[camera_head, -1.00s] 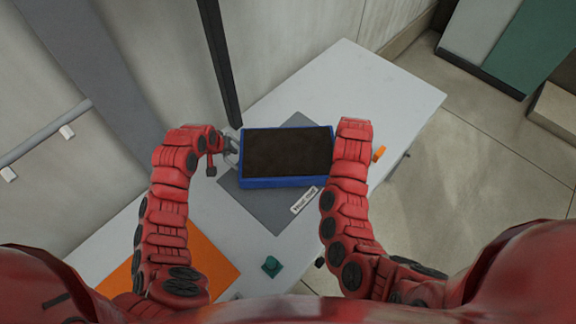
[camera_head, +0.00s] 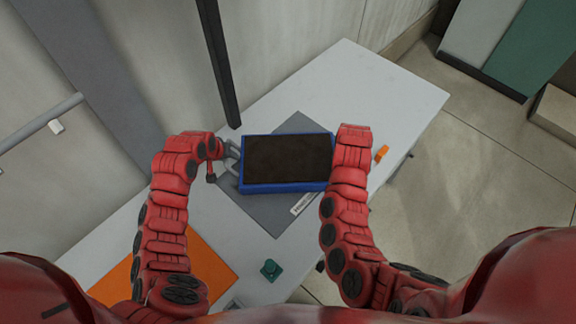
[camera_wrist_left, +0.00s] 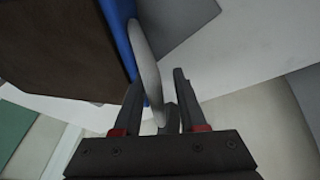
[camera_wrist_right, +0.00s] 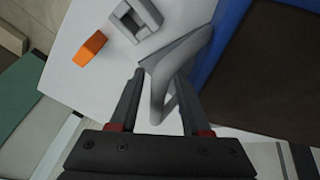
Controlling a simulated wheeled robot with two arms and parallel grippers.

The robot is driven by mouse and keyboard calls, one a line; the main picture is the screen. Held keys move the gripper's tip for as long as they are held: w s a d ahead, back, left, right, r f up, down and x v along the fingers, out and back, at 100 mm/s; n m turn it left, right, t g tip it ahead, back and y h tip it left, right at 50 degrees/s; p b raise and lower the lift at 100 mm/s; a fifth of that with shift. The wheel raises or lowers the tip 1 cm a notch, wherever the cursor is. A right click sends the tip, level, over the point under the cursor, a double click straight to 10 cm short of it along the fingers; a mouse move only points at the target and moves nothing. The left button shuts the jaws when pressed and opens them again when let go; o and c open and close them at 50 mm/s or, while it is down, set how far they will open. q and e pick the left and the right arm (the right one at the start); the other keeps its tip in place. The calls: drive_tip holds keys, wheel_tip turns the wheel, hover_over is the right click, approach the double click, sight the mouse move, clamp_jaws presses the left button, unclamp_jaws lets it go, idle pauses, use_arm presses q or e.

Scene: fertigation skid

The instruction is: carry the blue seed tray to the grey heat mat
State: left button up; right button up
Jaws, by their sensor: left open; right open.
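The blue seed tray (camera_head: 287,188), filled with dark soil, is over the grey heat mat (camera_head: 262,212) and turned relative to it. It covers much of the mat; whether they touch is hard to tell. My left gripper (camera_head: 228,156) is at the tray's left end. In the left wrist view the open fingers (camera_wrist_left: 155,95) stand on either side of a grey handle (camera_wrist_left: 148,62) beside the blue wall. In the right wrist view my right gripper (camera_wrist_right: 158,92) is open with the other handle (camera_wrist_right: 180,52) between its fingers; my forearm hides this in the head view.
An orange mat (camera_head: 208,262) and a small teal object (camera_head: 271,269) lie on the near part of the white table (camera_head: 385,90). An orange block (camera_head: 381,153) is right of the tray. A black post (camera_head: 220,65) stands behind. The table's far right is clear.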

use_arm(q)
drive_tip(key=shift+d+r, duration=0.1)
use_arm(e)
drive_tip(key=shift+d, duration=0.1)
drive_tip(key=shift+s+r, duration=0.15)
drive_tip(key=shift+r, duration=0.3)
use_arm(q)
drive_tip(key=v, duration=1.2)
use_arm(e)
drive_tip(key=v, duration=1.1)
drive_tip(key=shift+s, duration=0.1)
